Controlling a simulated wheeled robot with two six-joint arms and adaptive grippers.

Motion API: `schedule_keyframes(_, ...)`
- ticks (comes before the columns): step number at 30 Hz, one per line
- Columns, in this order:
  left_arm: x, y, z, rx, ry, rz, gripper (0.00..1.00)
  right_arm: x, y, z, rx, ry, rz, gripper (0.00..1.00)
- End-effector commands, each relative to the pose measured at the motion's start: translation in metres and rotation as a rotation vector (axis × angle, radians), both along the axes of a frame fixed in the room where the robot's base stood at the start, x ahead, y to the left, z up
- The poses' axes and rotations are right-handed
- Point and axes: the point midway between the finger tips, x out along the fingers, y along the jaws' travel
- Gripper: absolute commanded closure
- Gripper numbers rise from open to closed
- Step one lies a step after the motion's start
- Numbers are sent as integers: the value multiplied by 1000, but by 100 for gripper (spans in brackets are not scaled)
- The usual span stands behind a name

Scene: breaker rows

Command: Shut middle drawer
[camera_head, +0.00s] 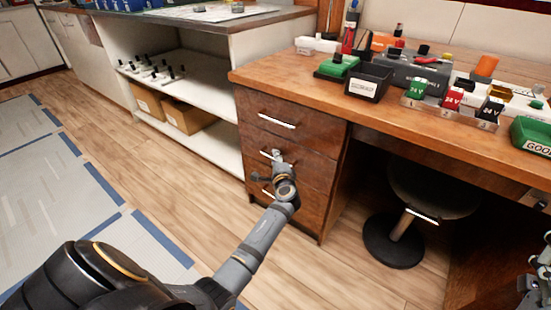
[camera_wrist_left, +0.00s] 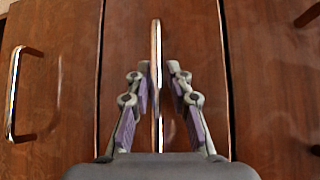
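The wooden drawer unit under the desk has three stacked drawers with bar handles. The middle drawer (camera_head: 309,162) looks flush or nearly flush with its neighbours in the head view; a small gap cannot be ruled out. My left gripper (camera_head: 275,157) is at its front, hiding part of its handle. In the left wrist view, the middle drawer's handle (camera_wrist_left: 156,45) runs between the two fingers of my left gripper (camera_wrist_left: 162,72).
The top drawer (camera_head: 255,103) has its handle just above my gripper. The desk top (camera_head: 300,87) holds bins and coloured parts. A stool (camera_head: 394,242) stands to the right under the desk. Open shelves (camera_head: 213,100) are on the left. The floor in front is clear.

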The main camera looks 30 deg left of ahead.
Motion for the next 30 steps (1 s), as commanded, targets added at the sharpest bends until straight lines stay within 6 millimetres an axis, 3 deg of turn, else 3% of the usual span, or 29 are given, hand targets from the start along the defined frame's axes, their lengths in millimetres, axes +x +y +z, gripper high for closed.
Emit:
schedule_keyframes(15, -55, -48, 11, -1, -2, -1, 80, 0, 0, 0, 0, 1, 0, 21)
schedule_keyframes(30, -56, -49, 12, 0, -3, -1, 80, 0, 0, 0, 0, 1, 0, 21)
